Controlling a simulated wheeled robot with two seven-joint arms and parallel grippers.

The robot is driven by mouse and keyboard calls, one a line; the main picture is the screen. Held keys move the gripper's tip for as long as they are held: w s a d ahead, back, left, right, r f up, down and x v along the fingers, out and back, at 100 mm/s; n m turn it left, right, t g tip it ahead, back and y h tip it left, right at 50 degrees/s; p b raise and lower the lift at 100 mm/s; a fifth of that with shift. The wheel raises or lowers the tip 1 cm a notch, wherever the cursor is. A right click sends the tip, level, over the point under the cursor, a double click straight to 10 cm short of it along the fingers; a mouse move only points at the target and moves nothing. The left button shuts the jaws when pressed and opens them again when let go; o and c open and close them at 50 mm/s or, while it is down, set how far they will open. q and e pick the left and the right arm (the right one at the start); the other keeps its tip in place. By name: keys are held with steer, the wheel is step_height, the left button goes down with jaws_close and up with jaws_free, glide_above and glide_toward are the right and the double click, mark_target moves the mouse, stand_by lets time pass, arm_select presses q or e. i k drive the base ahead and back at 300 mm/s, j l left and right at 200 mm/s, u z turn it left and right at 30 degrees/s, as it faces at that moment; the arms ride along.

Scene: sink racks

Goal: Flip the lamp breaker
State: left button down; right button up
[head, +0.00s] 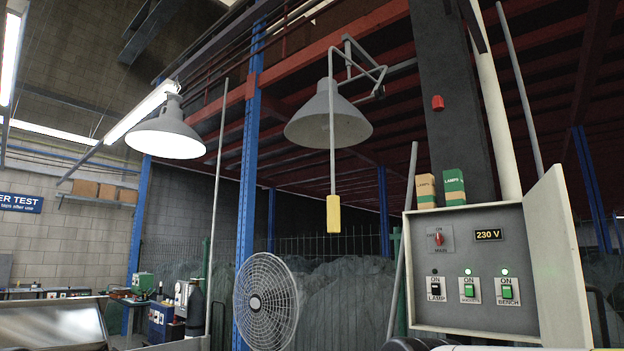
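The lamp breaker (436,288) is at the left end of a row of breakers in the open grey electrical panel (462,321). It has a black switch with the words ON and LAMP, and the small indicator above it is dark. The other two breakers, a middle one (469,290) with a label too small to read and the bench breaker (507,291), are green with lit green indicators. A grey hanging lamp (328,117) to the left of the panel is unlit; a rod or cord with a yellow handle (333,214) hangs at it. Neither gripper is in view.
The panel door (558,262) stands open to the right. A red main switch (438,238) and a 230 V display (488,235) sit above the breakers. Two lamp boxes (454,188) stand on the panel. A fan (266,302) stands left; another lamp (166,135) is lit.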

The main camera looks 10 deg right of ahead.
mark_target(435, 287)
steer(key=z, duration=1.25)
